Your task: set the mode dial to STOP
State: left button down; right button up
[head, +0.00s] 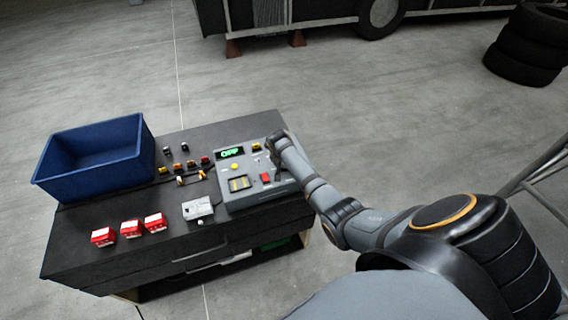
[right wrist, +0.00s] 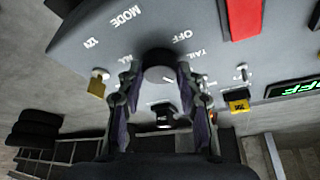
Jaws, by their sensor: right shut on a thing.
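The grey control console (head: 228,190) sits at the right end of the dark workbench. In the right wrist view, the round mode dial (right wrist: 160,75) is on the console face, with the labels MODE, OFF and TAIL around it. My right gripper (head: 277,172) is shut on the dial, with a finger (right wrist: 129,90) on each side. Its exact pointer setting is hard to read, and a STOP label cannot be made out. The green display (head: 230,153) seems to read OFF; it also shows in the right wrist view (right wrist: 293,88). My left gripper is not in view.
A blue bin (head: 95,160) stands at the bench's left end. Red boxes (head: 130,229) and a pale grey box (head: 198,208) lie along the front. Small coloured parts (head: 190,163) lie near the console. Yellow tags (right wrist: 97,88) sit beside the dial. Tyres (head: 525,45) stand far right.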

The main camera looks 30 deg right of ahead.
jog(key=shift+m, duration=0.3)
jog(key=o, duration=1.2)
jog(key=shift+r, duration=0.2)
jog(key=v, duration=1.1)
jog(key=shift+a+r, duration=0.15)
jog(key=shift+r, duration=0.15)
